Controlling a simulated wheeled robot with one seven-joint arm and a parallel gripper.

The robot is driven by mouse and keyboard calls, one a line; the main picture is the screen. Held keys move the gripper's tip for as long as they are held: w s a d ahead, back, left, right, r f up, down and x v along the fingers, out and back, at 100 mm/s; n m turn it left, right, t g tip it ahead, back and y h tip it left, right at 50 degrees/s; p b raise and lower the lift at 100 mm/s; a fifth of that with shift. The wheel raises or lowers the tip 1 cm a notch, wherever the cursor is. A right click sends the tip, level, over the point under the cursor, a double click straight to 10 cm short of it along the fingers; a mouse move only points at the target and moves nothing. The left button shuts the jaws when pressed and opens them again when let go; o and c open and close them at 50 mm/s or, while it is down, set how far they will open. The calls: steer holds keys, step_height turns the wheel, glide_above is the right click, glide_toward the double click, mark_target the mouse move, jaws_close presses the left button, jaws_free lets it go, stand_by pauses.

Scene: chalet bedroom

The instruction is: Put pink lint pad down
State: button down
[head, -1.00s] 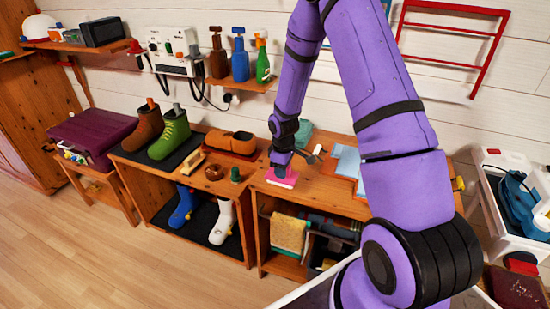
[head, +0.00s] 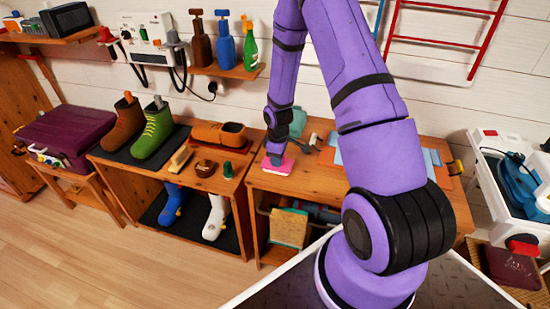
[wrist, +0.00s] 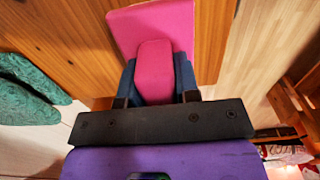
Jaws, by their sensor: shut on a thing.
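The pink lint pad (head: 285,165) is at the front left part of the wooden workbench top (head: 270,184). It is a flat pink block with a raised pink handle; in the wrist view its flat part (wrist: 158,22) is over wood. My gripper (head: 275,157) reaches down from above and is shut on the pad. In the wrist view, the dark blue fingers of my gripper (wrist: 155,78) stand on both sides of the handle. The pad is very low over the bench top; I cannot tell whether it touches. My fingers hide part of it.
A teal object (head: 298,123) stands behind the pad. Light blue cloths (head: 335,152) lie to the right, partly behind my arm. Bare wood surrounds the pad.

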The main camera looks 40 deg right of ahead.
steer(key=shift+f, duration=0.1)
steer(key=c, duration=0.8)
jaws_free()
steer(key=shift+c, duration=0.2)
